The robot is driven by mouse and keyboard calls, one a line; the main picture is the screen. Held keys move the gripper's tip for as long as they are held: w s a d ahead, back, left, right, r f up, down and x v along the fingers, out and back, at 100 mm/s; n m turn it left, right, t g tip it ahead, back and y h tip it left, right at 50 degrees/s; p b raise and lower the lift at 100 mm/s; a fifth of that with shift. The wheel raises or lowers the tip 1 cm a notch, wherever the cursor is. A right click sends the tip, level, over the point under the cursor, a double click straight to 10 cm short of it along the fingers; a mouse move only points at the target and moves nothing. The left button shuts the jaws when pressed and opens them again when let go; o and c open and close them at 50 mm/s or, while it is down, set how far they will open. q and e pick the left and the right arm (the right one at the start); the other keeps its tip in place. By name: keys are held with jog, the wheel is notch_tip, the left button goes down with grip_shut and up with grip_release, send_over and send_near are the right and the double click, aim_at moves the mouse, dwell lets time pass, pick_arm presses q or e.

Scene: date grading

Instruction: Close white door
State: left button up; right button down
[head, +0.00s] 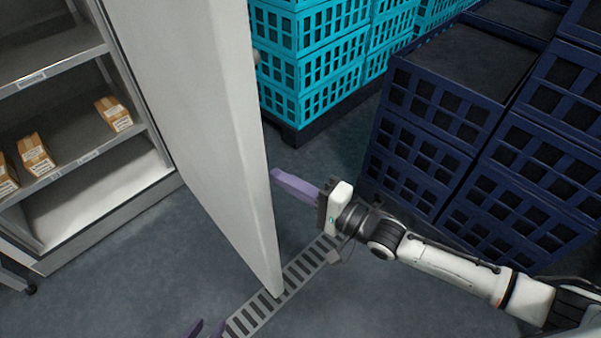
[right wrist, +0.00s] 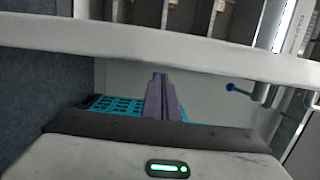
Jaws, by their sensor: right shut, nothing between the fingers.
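The white door (head: 200,110) stands open, swung out from the right side of a shelf cabinet (head: 85,215). In the right wrist view the white door (right wrist: 170,45) shows as a pale band across the picture. My right gripper (head: 277,174) is shut and empty, with purple fingers pointing left at the door's outer side, close to its free edge. Its fingers also show in the right wrist view (right wrist: 160,80), just below the band; I cannot tell whether they touch the door.
The cabinet shelves hold several small cardboard boxes (head: 35,153). Turquoise crates (head: 310,60) are stacked behind the door, and dark blue crates (head: 430,125) stand at the right beyond my right arm. A floor grate (head: 262,305) runs below the door. The floor in front of the cabinet is clear.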

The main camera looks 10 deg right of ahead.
jog(key=shift+s+a, duration=0.2)
jog(key=shift+a, duration=0.1)
